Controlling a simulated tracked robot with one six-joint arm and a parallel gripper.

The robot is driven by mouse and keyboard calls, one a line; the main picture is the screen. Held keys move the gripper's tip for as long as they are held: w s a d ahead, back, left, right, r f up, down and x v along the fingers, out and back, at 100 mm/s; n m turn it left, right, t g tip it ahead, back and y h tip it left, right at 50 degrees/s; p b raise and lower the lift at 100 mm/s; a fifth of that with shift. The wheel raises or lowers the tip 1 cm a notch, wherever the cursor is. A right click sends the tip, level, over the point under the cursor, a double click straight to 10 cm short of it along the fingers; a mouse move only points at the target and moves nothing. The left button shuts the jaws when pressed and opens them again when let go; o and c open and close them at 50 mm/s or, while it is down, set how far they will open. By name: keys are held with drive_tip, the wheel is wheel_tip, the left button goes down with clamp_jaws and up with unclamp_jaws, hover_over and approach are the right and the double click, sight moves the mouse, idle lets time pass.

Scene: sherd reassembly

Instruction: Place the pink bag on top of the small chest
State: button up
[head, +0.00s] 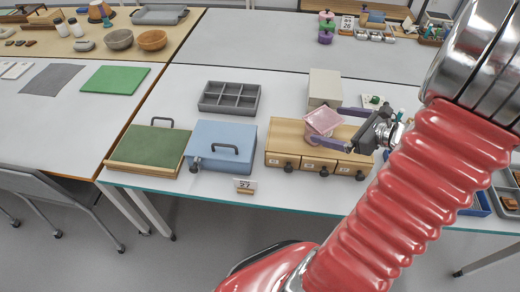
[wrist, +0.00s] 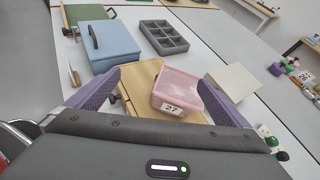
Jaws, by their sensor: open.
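The pink bag (head: 324,119), a boxy translucent pouch, is at the top of the small wooden chest (head: 285,134), towards its right end. It appears to rest there, slightly tilted, but its underside is hidden. In the wrist view the bag (wrist: 176,88) shows a white label reading 27, and the chest's wooden top (wrist: 142,76) shows beside it. The chest has a row of three labelled drawers with dark knobs. My gripper (head: 328,125) is open, its purple fingers on either side of the bag. In the wrist view the gripper (wrist: 160,95) shows gaps beside the bag.
A blue case (head: 222,140) stands left of the chest, with a green-topped case (head: 150,146) beyond it. A grey compartment tray (head: 229,97) and a cream box (head: 325,88) lie behind. White table behind the tray is clear.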

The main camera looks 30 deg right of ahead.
drive_tip(key=s+a+r+n+g+y, duration=0.15)
drive_tip(key=a+n+g, duration=0.25)
drive_tip(key=a+n, duration=0.55)
drive_tip(key=a+r+n+g, duration=0.3)
drive_tip(key=a+n, duration=0.3)
drive_tip(key=a, duration=0.6)
drive_tip(key=s+a+r+n+h, duration=0.5)
drive_tip(key=s+a+r+n, duration=0.1)
drive_tip(key=n, duration=0.9)
drive_tip(key=shift+s+a+r+h, duration=0.2)
drive_tip(key=shift+a+r+h, duration=0.15)
drive_tip(key=shift+a+r, duration=0.5)
drive_tip(key=shift+a+f+n, duration=0.15)
drive_tip(key=shift+f+n, duration=0.05)
drive_tip(key=shift+n, duration=0.05)
